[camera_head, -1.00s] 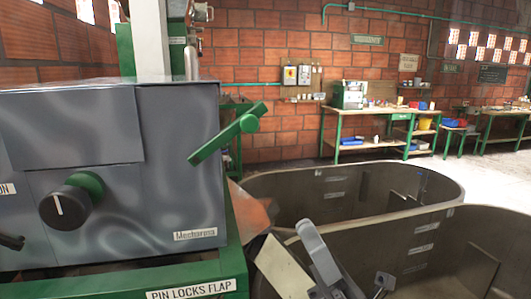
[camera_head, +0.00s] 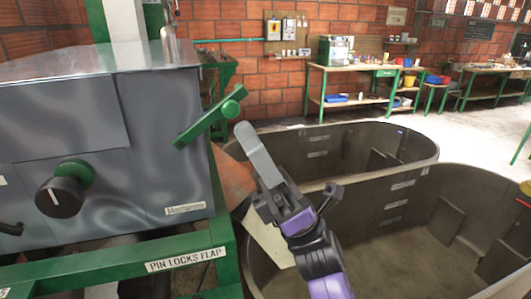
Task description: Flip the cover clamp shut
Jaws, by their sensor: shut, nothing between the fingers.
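A green bar (camera_head: 211,116) with a rounded knob near its upper end sits at the right side of the grey machine cover (camera_head: 62,120). The bar slants up to the right; it looks like the cover clamp, though no label names it. My gripper (camera_head: 246,132) is shut and empty, its long grey fingers pointing up and slightly left. In the picture its tips are just right of and a little below the bar's upper end. They appear apart from it; the depth between them is unclear.
A green frame rail (camera_head: 120,266) labelled "PIN LOCKS FLAP" runs below the cover. A black knob (camera_head: 60,196) sits on the cover's front. Large grey-brown tanks (camera_head: 400,195) fill the right. Workbenches (camera_head: 375,70) stand along the far brick wall.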

